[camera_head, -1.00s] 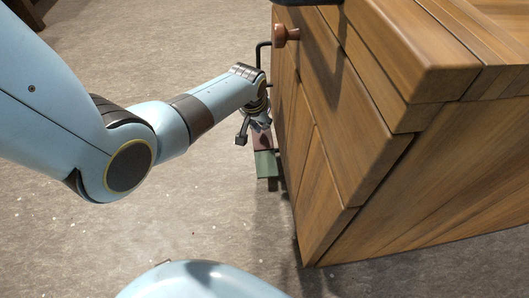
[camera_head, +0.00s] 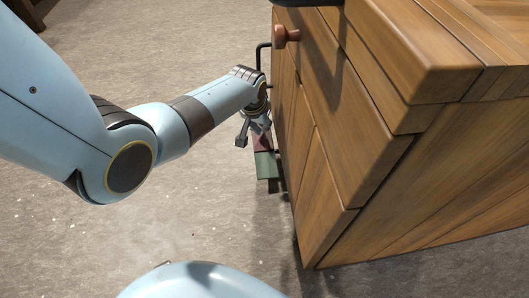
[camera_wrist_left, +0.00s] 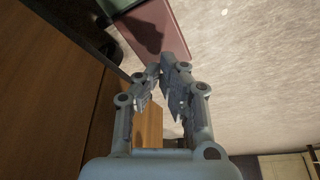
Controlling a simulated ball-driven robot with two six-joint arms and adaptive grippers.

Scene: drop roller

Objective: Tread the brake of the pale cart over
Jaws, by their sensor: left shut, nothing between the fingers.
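The wooden cart (camera_head: 345,125) stands at the right in the head view, with drawer fronts and a knob on its left side. A pedal sticks out low from that side, with a green plate (camera_head: 267,166) and a dull red plate (camera_head: 263,146). In the left wrist view the red plate (camera_wrist_left: 156,27) lies beyond my fingertips and the green plate (camera_wrist_left: 114,5) is at the top edge. My left gripper (camera_head: 252,136) is shut and empty, just above the red plate; I cannot tell if it touches. It also shows in the left wrist view (camera_wrist_left: 163,73). My right gripper is out of view.
A dark bent handle (camera_head: 262,52) and a copper-coloured knob (camera_head: 286,35) stick out from the cart's side above my left gripper. The grey floor (camera_head: 200,220) left of the cart is clear.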

